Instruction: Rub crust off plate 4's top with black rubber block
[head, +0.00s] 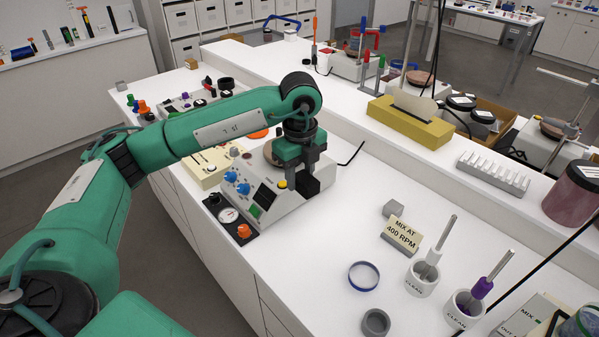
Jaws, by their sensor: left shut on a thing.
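My left gripper (304,178) points down at the stirrer's right side, shut on a black block (308,187), mostly hidden by the fingers. I cannot tell whether the block touches the plate. My right gripper is out of view.
To the right are a "MIX AT 400 RPM" sign (400,236), two white "CLEAN" cups and a blue-rimmed ring (364,275).

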